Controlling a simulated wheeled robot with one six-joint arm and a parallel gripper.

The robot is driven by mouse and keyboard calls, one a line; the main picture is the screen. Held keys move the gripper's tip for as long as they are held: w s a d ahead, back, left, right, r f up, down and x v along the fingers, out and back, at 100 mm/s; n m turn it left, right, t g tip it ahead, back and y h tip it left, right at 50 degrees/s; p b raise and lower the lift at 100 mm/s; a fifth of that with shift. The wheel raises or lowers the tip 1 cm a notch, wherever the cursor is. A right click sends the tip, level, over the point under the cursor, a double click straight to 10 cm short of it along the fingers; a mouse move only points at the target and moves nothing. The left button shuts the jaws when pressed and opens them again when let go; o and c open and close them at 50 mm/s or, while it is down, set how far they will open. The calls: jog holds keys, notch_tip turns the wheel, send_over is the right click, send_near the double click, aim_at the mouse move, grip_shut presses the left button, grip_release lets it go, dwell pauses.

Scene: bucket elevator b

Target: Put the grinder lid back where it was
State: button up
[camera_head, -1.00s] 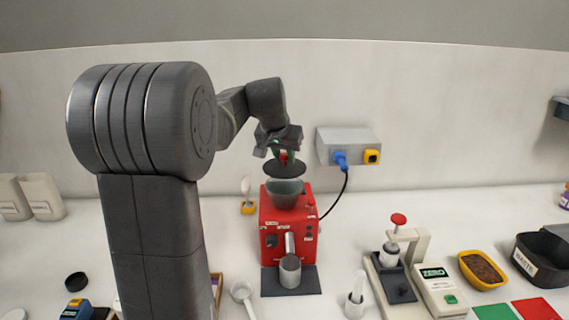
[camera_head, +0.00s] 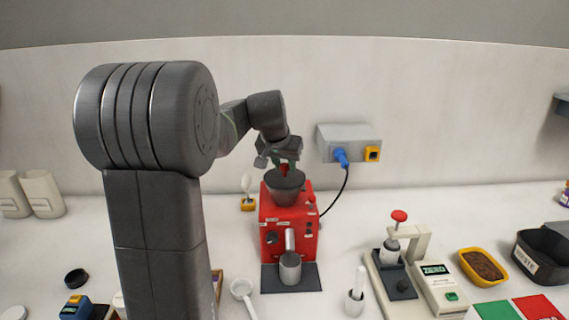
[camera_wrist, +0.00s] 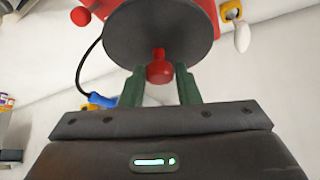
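The grinder lid (camera_wrist: 158,32) is a dark round disc with a red knob (camera_wrist: 159,72). In the head view the lid (camera_head: 285,181) is at the top of the dark hopper (camera_head: 285,196) on the red grinder (camera_head: 290,235), looking level and about flush with the rim. Whether it is fully seated cannot be told. My gripper (camera_head: 285,166) is right above the hopper, pointing down.
A grey socket box (camera_head: 348,143) with a blue plug (camera_head: 341,157) and black cable is on the wall to the right. A metal cup (camera_head: 290,268) stands at the grinder's front. A tamping stand (camera_head: 412,240) and scale (camera_head: 440,290) are at right.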

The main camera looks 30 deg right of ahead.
jog(key=shift+o, duration=1.4)
jog(key=shift+r, duration=0.2)
jog(key=v, duration=1.2)
jog(key=shift+r, duration=0.45)
